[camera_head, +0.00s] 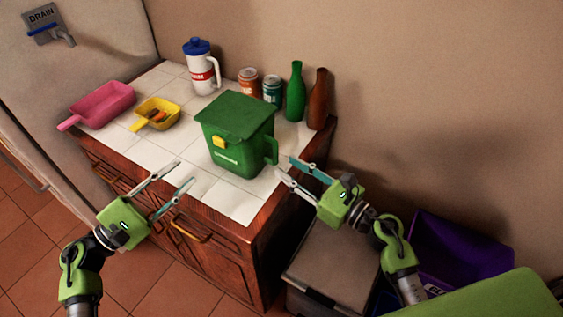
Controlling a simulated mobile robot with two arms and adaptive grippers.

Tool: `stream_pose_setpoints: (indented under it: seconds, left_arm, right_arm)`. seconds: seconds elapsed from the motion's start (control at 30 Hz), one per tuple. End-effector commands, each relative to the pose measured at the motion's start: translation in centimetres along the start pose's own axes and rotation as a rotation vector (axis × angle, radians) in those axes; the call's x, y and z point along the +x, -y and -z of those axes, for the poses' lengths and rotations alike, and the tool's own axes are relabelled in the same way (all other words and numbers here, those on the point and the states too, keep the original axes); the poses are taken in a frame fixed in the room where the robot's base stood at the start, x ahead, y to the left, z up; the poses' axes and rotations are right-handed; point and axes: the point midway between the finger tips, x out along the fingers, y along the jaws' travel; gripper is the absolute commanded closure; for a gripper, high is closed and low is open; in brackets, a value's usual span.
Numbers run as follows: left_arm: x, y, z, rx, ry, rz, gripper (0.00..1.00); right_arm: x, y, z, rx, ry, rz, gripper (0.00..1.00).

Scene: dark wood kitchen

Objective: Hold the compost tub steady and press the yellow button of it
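The green compost tub (236,155) stands upright on the white tiled counter, its lid down. Its yellow button (218,142) is on the front face just under the lid, and its green handle (271,150) is on the right side. My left gripper (180,173) is open and empty in front of the tub, to its left and apart from it. My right gripper (282,166) is open at the tub's right side, its fingertips close to the handle. I cannot tell whether they touch it.
A pink scoop (102,104) and a yellow scoop (157,113) lie left on the counter (205,190). Behind the tub stand a white jug (201,72), two cans (249,82), a green bottle (295,95) and a brown bottle (317,102). A purple bin (455,250) is at the lower right.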

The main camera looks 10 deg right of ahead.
Motion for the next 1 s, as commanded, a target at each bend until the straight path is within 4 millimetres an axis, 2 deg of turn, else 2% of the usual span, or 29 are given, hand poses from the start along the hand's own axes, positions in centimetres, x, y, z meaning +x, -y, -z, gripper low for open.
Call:
stream_pose_setpoints:
  seconds: [0.1,0.23,0.63,0.67,0.7,0.77,0.87,1.0]
  left_arm:
    - [0.0,0.0,0.0,0.0,0.0,0.0,0.72]
    - [0.0,0.0,0.0,0.0,0.0,0.0,0.72]
    - [0.0,0.0,0.0,0.0,0.0,0.0,0.72]
    - [0.0,0.0,0.0,0.0,0.0,0.0,0.72]
    - [0.0,0.0,0.0,0.0,0.0,0.0,0.72]
    - [0.0,0.0,0.0,0.0,0.0,0.0,0.72]
    - [0.0,0.0,0.0,0.0,0.0,0.0,0.72]
    - [0.0,0.0,0.0,0.0,0.0,0.0,1.0]
  right_arm:
    - [1.9,0.0,-0.1,0.0,0.002,0.0,0.71]
    - [3.2,0.0,0.0,0.0,0.001,0.001,0.71]
    - [3.9,0.0,0.0,0.0,-0.001,0.0,0.71]
    - [3.9,0.0,0.0,0.0,-0.001,0.0,0.76]
    - [3.9,0.0,0.0,0.0,-0.001,0.0,0.87]
    - [3.9,0.0,0.0,0.0,-0.001,0.0,1.0]
    - [3.9,0.0,0.0,0.0,-0.001,0.0,1.0]
    - [3.9,0.0,0.1,-0.001,-0.001,0.0,1.0]
